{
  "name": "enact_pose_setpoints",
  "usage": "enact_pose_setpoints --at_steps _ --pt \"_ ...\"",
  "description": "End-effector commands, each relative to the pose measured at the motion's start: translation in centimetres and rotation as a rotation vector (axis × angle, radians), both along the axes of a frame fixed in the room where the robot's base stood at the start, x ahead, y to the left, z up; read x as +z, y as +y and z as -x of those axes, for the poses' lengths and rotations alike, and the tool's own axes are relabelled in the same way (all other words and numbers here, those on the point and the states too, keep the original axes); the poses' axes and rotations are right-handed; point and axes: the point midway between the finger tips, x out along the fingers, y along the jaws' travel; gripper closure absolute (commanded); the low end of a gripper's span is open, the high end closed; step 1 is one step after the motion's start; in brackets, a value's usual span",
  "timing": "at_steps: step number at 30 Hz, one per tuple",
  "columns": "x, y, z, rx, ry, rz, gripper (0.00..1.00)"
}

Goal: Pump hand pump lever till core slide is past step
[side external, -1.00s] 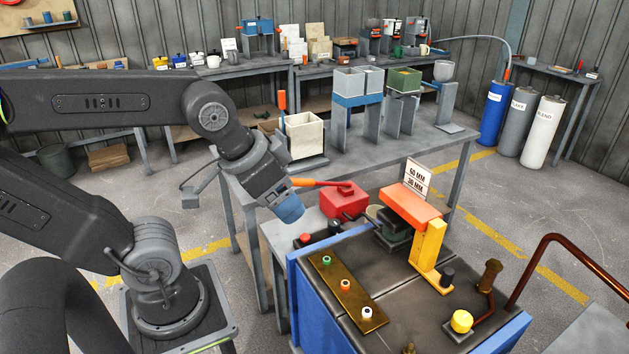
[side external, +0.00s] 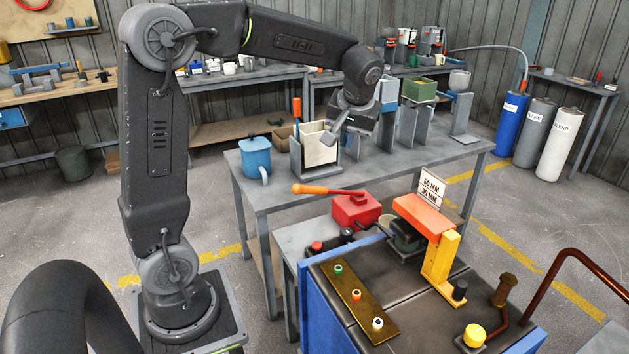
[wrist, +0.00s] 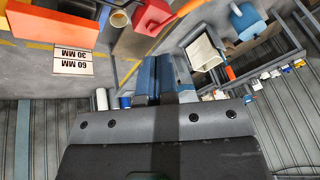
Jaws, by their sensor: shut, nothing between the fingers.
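The hand pump is a red block (side external: 356,209) on a low grey bench, with a red lever (side external: 328,190) ending in an orange handle. The lever lies nearly level and points left. In the wrist view the red pump (wrist: 151,16) is at the top edge. My gripper (side external: 331,136) is shut and empty. It is raised in front of the white box, above and apart from the lever. An orange-topped yellow stand (side external: 428,222) is on the dark worktop, with a dark green block (side external: 405,238) under its top. I cannot tell which part is the core slide or the step.
A blue jug (side external: 256,158) and a white open box (side external: 318,146) stand on the grey table behind the pump. A 60 MM / 30 MM sign (side external: 431,186) is behind the stand. A brass plate with knobs (side external: 352,300) and a yellow knob (side external: 474,335) are in front.

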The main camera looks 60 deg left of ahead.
Motion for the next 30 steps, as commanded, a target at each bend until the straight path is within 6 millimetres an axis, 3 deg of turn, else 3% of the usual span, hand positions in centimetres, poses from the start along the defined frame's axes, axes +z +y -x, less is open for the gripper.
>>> enact_pose_setpoints --at_steps 6,15,21,30 --pt "-3.6 6.5 -4.3 0.243 0.039 -0.078 1.00" --pt "-9.7 14.8 -7.3 0.544 0.060 -0.206 1.00" --pt "-12.4 17.9 -7.7 0.655 0.060 -0.265 1.00" --pt "-13.0 18.7 -7.8 0.686 0.057 -0.281 1.00"
